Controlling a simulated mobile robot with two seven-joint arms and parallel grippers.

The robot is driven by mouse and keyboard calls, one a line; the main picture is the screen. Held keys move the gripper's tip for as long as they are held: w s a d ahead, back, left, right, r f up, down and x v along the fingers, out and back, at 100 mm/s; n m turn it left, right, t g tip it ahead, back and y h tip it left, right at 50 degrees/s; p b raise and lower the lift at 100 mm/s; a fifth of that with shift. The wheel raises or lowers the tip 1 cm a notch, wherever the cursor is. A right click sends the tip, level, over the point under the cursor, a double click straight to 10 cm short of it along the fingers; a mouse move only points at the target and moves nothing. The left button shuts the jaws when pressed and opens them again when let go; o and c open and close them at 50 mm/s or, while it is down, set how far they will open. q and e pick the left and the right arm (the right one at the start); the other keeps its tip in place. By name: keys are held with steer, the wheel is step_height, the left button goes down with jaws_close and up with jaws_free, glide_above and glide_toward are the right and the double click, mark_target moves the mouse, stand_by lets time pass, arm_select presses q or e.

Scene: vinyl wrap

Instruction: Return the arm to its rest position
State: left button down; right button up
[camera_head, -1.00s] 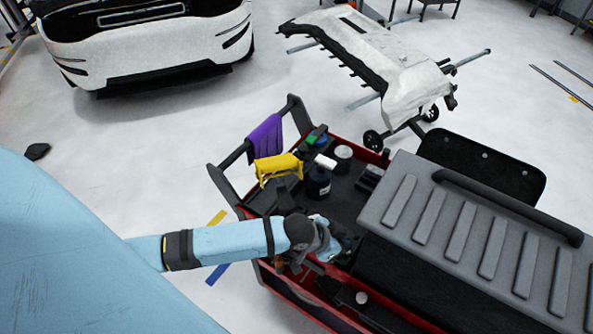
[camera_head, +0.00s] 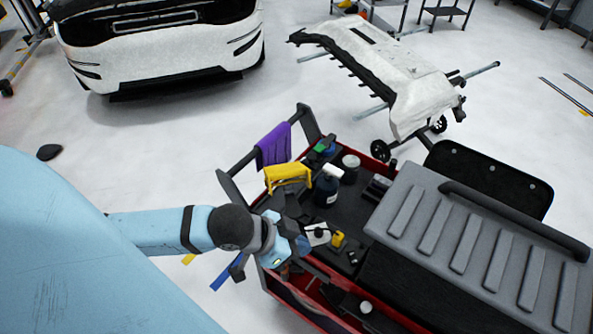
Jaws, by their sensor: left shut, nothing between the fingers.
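My left arm comes in from the left in the head view, with light blue links and a dark wrist. My left gripper (camera_head: 296,246) is over the near left corner of the red and black tool cart (camera_head: 340,215). It is shut with nothing in it, and the wrist partly hides its fingers. My right gripper is not in view.
The cart holds a yellow object (camera_head: 287,176), a dark bottle (camera_head: 327,187) and a purple cloth (camera_head: 273,145) on its handle. A grey ribbed case (camera_head: 460,235) covers its right side. A white bumper on a stand (camera_head: 385,75) and a white car (camera_head: 160,45) stand behind.

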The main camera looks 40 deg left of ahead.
arm_select(q)
steer(key=shift+s+a+r, duration=0.1)
steer(key=shift+s+r, duration=0.2)
stand_by(0.4)
step_height(320, 180, down, 17)
steer(key=s+n+t+y, duration=0.1)
steer(key=n+t+y, duration=0.2)
steer(key=n+t, duration=0.1)
steer(key=shift+s+d+f, duration=0.15)
steer(key=shift+s+d, duration=0.1)
steer(key=shift+s, duration=0.05)
